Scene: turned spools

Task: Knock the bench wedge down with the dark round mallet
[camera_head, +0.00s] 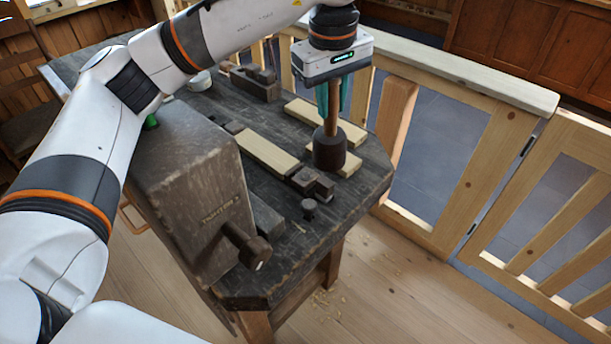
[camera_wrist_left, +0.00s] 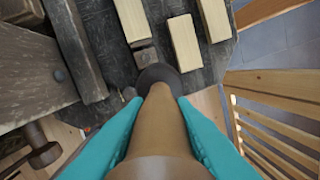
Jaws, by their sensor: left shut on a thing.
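My left gripper (camera_head: 335,93) is shut on the wooden handle of the mallet (camera_head: 329,149), its teal fingers on either side. The mallet hangs upright with its dark round head down, over the right part of the bench (camera_head: 364,184). In the left wrist view the handle (camera_wrist_left: 160,125) fills the middle and hides much of the dark head (camera_wrist_left: 158,75). A small dark peg-like piece (camera_head: 310,208), possibly the wedge, stands up from the bench in front of the head. A dark block (camera_head: 312,181) lies behind it, at the end of a pale board.
The pale board (camera_head: 266,153) lies along the bench, with other pale pieces (camera_head: 318,116) behind. A hand plane (camera_head: 254,83) stands further back. A bulky dark vise block (camera_head: 190,185) with a screw handle (camera_head: 247,247) is at left. A wooden railing (camera_head: 440,70) runs behind.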

